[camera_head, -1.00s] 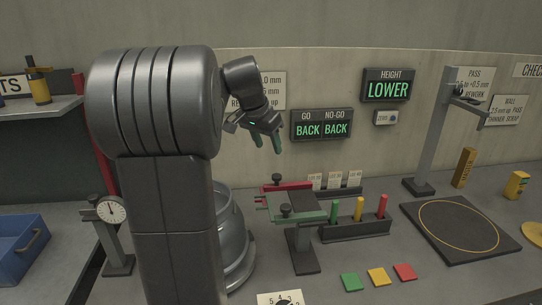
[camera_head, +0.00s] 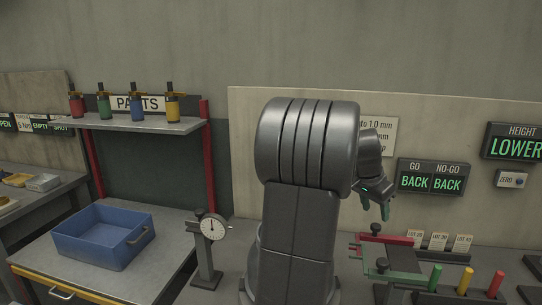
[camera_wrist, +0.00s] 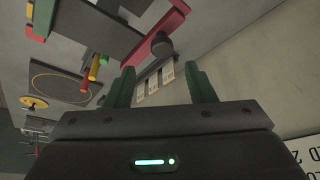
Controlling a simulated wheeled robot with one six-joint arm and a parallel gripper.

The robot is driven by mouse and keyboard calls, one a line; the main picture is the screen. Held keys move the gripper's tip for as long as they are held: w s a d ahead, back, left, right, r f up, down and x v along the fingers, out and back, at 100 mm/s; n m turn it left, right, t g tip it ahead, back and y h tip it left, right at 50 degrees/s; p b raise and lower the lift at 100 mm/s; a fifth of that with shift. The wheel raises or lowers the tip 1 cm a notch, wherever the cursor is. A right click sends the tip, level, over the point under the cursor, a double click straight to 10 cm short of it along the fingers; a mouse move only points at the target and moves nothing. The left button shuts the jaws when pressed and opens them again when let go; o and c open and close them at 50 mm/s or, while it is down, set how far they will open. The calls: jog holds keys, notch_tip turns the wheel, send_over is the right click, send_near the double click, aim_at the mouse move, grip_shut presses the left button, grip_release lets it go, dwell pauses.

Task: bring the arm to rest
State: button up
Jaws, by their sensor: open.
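My gripper (camera_head: 380,208) hangs from my raised, bent arm right of centre in the head view. Its two green fingers point down and stand apart with nothing between them. It is above the bench, in front of the back panel and left of the GO / NO-GO display (camera_head: 431,177). In the wrist view my gripper (camera_wrist: 162,84) shows both green fingers, spread and empty. A red gauge frame with a dark knob (camera_wrist: 162,45) lies beyond the fingertips, apart from them. My arm hides part of the bench behind it.
A dial gauge (camera_head: 213,229) stands left of my arm. A blue bin (camera_head: 84,247) sits further left, below a shelf (camera_head: 150,124) holding several coloured parts. Red and green gauge frames and a rack of coloured pins (camera_head: 466,281) stand on the bench at right.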

aim_at(377, 225)
jog(key=x, duration=0.6)
jog(key=shift+f, duration=0.15)
jog(key=shift+w+a, duration=0.2)
jog(key=shift+a, duration=0.7)
jog(key=shift+p, duration=0.35)
